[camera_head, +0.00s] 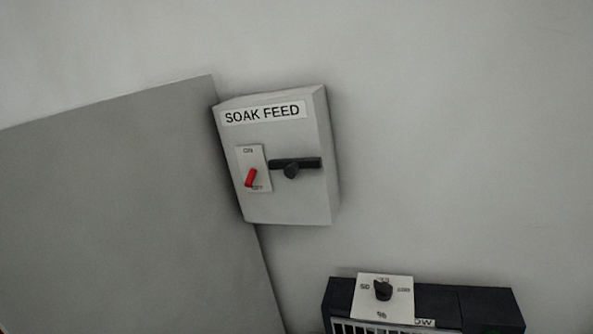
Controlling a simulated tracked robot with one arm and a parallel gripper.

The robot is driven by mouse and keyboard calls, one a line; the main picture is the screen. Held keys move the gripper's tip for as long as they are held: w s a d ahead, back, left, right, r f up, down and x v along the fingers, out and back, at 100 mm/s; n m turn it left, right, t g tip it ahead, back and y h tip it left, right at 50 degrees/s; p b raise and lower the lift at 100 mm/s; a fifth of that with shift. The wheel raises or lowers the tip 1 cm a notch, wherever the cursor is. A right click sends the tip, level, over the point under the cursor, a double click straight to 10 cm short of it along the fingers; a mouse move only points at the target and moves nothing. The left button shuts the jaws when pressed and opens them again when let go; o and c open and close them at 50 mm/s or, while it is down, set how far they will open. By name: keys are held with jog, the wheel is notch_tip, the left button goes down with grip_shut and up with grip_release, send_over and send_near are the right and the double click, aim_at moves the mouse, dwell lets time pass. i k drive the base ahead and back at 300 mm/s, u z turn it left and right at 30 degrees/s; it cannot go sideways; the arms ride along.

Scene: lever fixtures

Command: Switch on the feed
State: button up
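A light grey box labelled SOAK FEED (285,207) is mounted on the wall, tilted in the picture. On its front is a white plate (249,157) marked ON at the top and OFF at the bottom. A small red lever (250,178) on that plate sits at the lower end, by OFF. To its right is a black handle (292,168) with a bar lying roughly horizontal and a round hub. My gripper is not in view.
A dark unit (465,305) with a grille and a black knob (383,290) on a white marked plate is at the lower right. A large grey panel (120,200) borders the box on the left. The wall (450,140) to the right is bare.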

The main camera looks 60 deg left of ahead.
aim_at(252, 173)
jog(key=u, duration=1.25)
